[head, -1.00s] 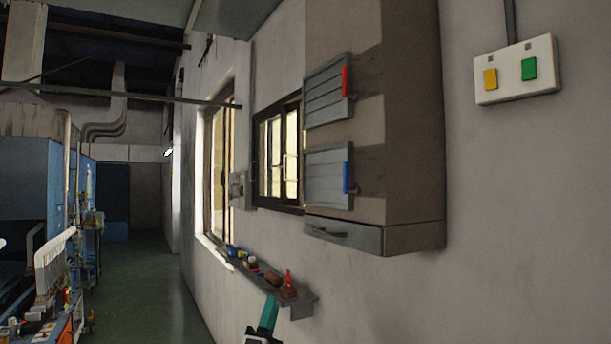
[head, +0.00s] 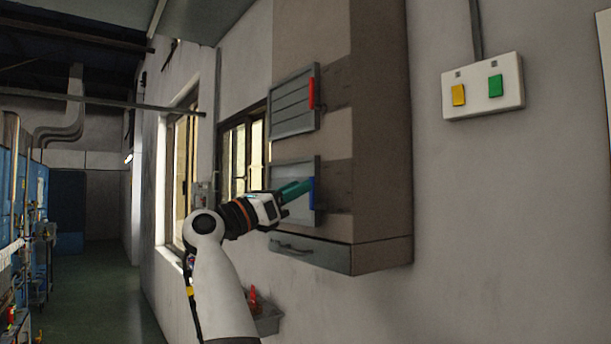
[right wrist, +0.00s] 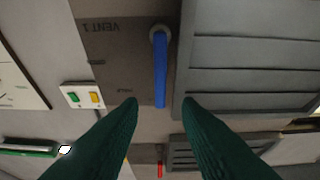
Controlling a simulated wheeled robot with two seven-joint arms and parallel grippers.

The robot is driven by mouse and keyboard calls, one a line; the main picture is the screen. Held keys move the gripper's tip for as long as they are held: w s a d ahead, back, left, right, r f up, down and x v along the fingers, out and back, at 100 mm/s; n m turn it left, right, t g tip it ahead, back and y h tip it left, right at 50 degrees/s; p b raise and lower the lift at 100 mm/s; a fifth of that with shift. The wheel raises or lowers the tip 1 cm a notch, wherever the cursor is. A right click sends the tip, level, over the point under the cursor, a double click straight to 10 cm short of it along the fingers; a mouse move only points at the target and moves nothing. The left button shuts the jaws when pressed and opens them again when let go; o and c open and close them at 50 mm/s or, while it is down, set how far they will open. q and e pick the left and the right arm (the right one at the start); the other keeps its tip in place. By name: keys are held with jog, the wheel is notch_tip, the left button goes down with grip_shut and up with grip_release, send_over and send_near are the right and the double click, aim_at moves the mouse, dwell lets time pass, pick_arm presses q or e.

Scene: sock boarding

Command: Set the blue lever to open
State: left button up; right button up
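The blue lever (head: 315,196) is on the grey cabinet front, at the right edge of the lower louvred vent (head: 283,177). It stands vertical, along the vent's edge. In the right wrist view the blue lever (right wrist: 160,75) hangs from a round pivot, beside the dark label plate marked VENT 1 (right wrist: 112,45). My right gripper (head: 309,184) has its teal fingers at the lever in the head view and hides part of the vent. In the right wrist view the fingers (right wrist: 157,104) are apart, with the lever's free end between them. Contact cannot be told. My left gripper is out of view.
An upper vent (head: 292,102) with a red lever (head: 311,93) is above. A drawer (head: 310,254) forms the cabinet's bottom. A switch box (head: 483,86) with yellow and green buttons is on the wall at right. A small shelf (head: 268,319) is below.

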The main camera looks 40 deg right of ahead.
jog(key=p+x, duration=0.1)
jog(key=x, duration=0.2)
jog(key=shift+d+r, duration=0.15)
jog(key=shift+d, duration=0.05)
grip_shut()
